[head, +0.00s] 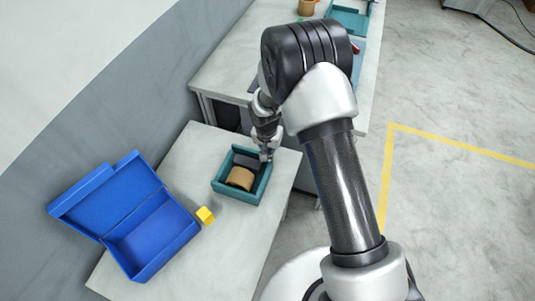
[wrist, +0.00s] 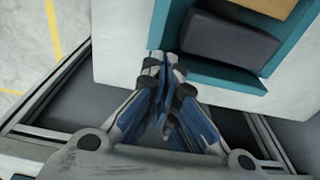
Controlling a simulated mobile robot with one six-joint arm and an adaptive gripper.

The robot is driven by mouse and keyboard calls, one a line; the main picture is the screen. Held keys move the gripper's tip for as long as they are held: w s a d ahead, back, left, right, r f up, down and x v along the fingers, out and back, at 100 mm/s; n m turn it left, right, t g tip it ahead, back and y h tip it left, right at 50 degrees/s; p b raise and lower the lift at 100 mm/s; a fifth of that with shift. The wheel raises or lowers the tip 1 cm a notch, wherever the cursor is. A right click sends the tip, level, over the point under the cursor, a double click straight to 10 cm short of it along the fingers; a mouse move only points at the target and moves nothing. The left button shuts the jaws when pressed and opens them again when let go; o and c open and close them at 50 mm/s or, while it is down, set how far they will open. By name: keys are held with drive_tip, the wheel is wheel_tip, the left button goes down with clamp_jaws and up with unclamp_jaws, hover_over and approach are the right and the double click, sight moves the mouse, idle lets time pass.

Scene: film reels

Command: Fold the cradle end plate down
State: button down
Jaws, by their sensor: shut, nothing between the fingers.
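The teal cradle (head: 218,186) sits on the near grey table, an open box shape with raised walls. A tan reel (head: 240,178) lies inside it, and a dark grey pad or plate (wrist: 228,42) shows beside the reel in the wrist view. I cannot tell which wall is the hinged end plate. My gripper (head: 265,155) is at the cradle's far right corner, pointing down. In the wrist view my gripper (wrist: 168,62) is shut and empty, its fingertips by the teal wall (wrist: 220,77). I cannot tell whether they touch it.
An open blue box (head: 150,238) with its lid back stands left of the cradle. A second bench (head: 232,72) behind holds another teal tray (head: 350,20) and a tan reel (head: 306,7). Open floor lies to the right.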

drive_tip(key=shift+w+d+b, duration=0.2)
drive_tip(key=shift+w+d, duration=0.1)
drive_tip(key=shift+w, duration=0.5)
drive_tip(key=shift+w+d+b, duration=0.15)
drive_tip(key=shift+w+d, duration=0.15)
drive_tip(key=shift+w, duration=0.5)
drive_tip(key=shift+s+a, duration=0.25)
drive_tip(key=shift+s, duration=0.35)
drive_tip(key=shift+s+a, duration=0.2)
drive_tip(key=shift+s, duration=0.35)
wheel_tip(320, 180, up, 6)
drive_tip(key=p, duration=0.3)
